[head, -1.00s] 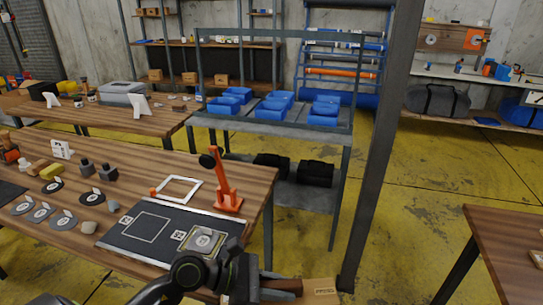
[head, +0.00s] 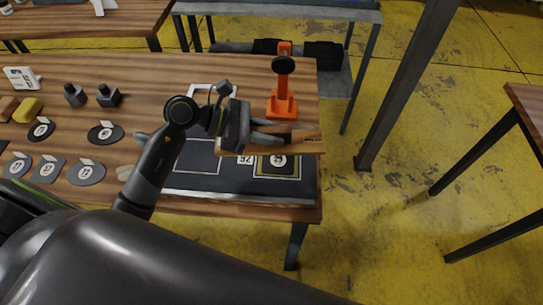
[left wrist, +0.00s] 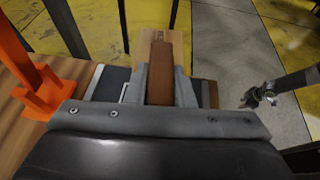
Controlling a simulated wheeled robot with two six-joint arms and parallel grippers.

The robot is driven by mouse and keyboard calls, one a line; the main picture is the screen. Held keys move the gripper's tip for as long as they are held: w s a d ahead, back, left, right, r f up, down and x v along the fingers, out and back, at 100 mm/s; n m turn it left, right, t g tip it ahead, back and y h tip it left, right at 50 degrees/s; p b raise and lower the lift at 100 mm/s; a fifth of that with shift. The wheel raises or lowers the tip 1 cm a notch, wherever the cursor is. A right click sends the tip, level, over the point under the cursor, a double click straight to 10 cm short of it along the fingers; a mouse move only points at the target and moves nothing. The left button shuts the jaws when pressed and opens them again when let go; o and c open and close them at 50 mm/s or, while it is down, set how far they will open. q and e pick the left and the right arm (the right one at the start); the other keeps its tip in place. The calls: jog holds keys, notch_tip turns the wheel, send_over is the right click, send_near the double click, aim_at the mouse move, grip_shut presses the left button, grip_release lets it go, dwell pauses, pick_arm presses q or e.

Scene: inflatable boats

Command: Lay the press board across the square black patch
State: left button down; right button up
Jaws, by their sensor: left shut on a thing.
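The press board (head: 310,146) is a light wooden plank with a darker brown grip. My left gripper (head: 282,132) is shut on that grip, whose brown block (left wrist: 160,75) shows between the fingers in the left wrist view. The board sits over the right part of the dark mat, at the far side of the square black patch (head: 279,164). The patch lies inside a pale outline and bears a white number tag. The board hides its far part. I cannot tell whether board and patch touch. What looks like my right gripper (left wrist: 262,96) is small in the left wrist view, away from the board.
An orange stand (head: 284,95) rises close behind the board. A white square frame (head: 212,93) lies behind my gripper. The table's right edge is close; yellow floor lies beyond.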

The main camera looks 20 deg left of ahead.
pick_arm(q)
jog(key=shift+w+d+r+m+g, duration=0.3)
jog(key=shift+w+d+r+m, duration=0.05)
jog(key=shift+w+d+m, duration=0.1)
jog(key=shift+w+d, duration=0.1)
jog(key=shift+d, duration=0.2)
send_over(278, 164)
notch_tip(278, 164, down, 5)
jog(key=shift+d+f+p, duration=0.1)
jog(key=shift+p, duration=0.25)
notch_tip(278, 164, down, 4)
jog(key=shift+r+g, duration=0.1)
jog(key=shift+g, duration=0.2)
jog(key=shift+f, duration=0.45)
jog(key=c, duration=1.4)
grip_release()
jog(key=shift+o, duration=0.7)
pick_arm(e)
jog(key=shift+s+d+r, duration=0.15)
jog(key=shift+d+r, duration=0.15)
jog(key=shift+d, duration=0.1)
